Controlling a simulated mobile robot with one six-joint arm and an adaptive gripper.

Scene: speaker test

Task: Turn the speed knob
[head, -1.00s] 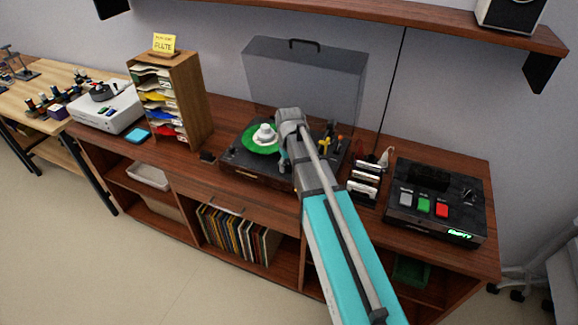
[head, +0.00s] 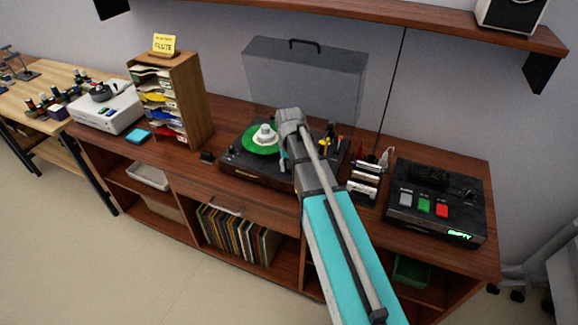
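The turntable (head: 240,170) is a dark deck on the wooden cabinet, with its grey lid (head: 300,80) raised behind it. A green record (head: 256,141) with a white piece (head: 265,134) at its centre lies on the platter. My gripper (head: 284,160) is over the right part of the turntable, pointing down, mostly hidden by my own wrist. I cannot see its fingertips or whether it touches anything. A small yellow part (head: 327,143) shows just right of my wrist. I cannot make out the speed knob; my arm covers part of the deck.
A wooden sorter (head: 175,100) with coloured sleeves stands left of the turntable. A small rack (head: 365,182) and a black device (head: 435,205) with coloured buttons stand to the right. A shelf (head: 400,12) hangs above. Bare cabinet top shows behind the turntable's left side.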

